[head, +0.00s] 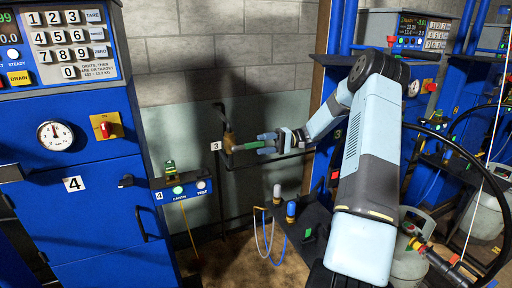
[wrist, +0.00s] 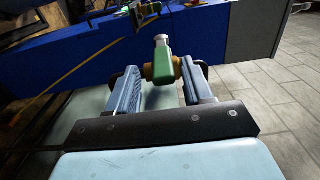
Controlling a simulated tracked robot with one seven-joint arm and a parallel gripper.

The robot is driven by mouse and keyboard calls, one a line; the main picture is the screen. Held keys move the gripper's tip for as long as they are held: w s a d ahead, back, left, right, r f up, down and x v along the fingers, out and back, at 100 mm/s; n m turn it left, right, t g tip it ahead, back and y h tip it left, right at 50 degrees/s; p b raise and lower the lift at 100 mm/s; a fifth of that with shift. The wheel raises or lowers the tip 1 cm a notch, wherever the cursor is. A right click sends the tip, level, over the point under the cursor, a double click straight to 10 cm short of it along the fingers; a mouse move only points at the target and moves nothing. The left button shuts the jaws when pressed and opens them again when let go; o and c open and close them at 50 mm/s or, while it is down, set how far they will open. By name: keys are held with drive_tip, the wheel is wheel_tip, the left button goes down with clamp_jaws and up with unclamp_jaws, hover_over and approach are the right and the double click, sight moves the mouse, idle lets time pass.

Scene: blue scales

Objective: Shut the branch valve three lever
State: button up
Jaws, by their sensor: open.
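The branch valve three lever (head: 250,146) is green and sticks out to the right, almost level, from a brass valve body (head: 229,142) on a dark pipe beside a white "3" tag (head: 215,146). My gripper (head: 267,144) reaches in from the right at the lever's outer end. In the wrist view the green lever (wrist: 164,64) lies between the two fingers of my gripper (wrist: 160,75), with brass showing behind it. The fingers are apart; a gap shows at least on the lever's left. Whether the right finger touches it I cannot tell.
A blue cabinet (head: 95,205) marked 4, with keypad and gauge, stands at the left. A small shelf with a green-topped fitting (head: 170,168) juts from it. Gas cylinders (head: 410,255) stand at the right.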

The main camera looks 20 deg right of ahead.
drive_tip(key=d, duration=1)
drive_tip(key=shift+w+f, duration=0.15)
drive_tip(key=shift+w, duration=0.1)
